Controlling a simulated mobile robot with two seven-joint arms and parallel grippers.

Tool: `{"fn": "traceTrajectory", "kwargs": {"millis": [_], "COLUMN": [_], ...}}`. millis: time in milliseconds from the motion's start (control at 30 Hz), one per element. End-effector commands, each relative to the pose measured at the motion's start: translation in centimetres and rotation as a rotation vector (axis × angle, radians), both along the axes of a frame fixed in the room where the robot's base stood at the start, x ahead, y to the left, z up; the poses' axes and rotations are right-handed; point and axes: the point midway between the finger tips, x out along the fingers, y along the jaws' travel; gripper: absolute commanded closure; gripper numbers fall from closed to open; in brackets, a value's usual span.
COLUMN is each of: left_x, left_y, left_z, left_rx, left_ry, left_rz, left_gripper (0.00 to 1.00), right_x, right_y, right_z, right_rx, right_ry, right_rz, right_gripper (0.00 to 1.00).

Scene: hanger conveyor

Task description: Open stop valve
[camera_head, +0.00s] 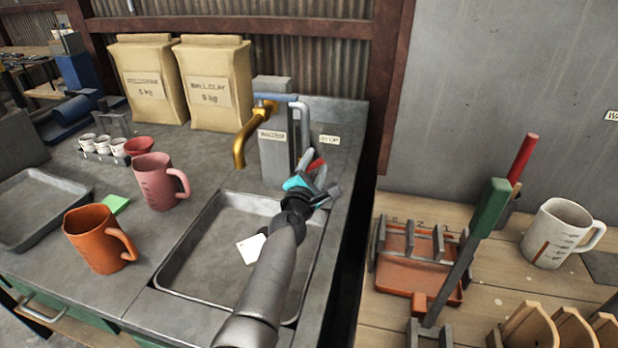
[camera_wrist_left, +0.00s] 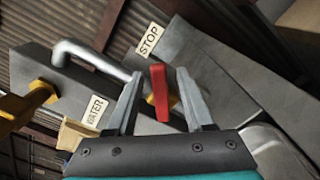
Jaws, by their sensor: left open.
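The stop valve has a red lever handle (camera_head: 316,164) beside the grey tap column (camera_head: 277,160) at the sink's back right. In the left wrist view the red handle (camera_wrist_left: 159,92) stands between the two fingers, on a yellow fitting partly hidden behind it. A STOP label (camera_wrist_left: 150,40) is just above it. My left gripper (camera_head: 313,174) is open, its fingers on either side of the handle; whether they touch it I cannot tell. In the left wrist view my left gripper (camera_wrist_left: 160,80) spans the handle with gaps showing. My right gripper is out of view.
The sink basin (camera_head: 178,265) lies below my forearm. Clay bags (camera_head: 214,85), a pink mug (camera_head: 157,182) and an orange mug (camera_head: 96,240) stand to the left.

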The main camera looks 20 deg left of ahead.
Motion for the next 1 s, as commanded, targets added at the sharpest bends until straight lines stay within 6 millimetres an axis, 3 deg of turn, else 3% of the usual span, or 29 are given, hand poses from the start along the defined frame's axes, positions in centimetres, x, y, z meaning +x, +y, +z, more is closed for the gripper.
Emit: {"fn": "traceTrajectory", "kwargs": {"millis": [533,800,1000], "left_x": [-7.8,-12.1,-14.2], "left_y": [0.0,0.0,0.0], "left_z": [0.1,0.0,0.0], "left_rx": [0.0,0.0,0.0], "left_ry": [0.004,0.004,0.001], "left_rz": [0.0,0.0,-0.001], "left_gripper": [0.47,0.47,0.47], "right_x": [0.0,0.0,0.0], "right_y": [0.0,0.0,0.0], "right_z": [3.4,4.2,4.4], "right_rx": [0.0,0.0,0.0], "right_ry": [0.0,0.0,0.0], "right_rz": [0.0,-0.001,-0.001], "right_gripper": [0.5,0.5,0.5]}}
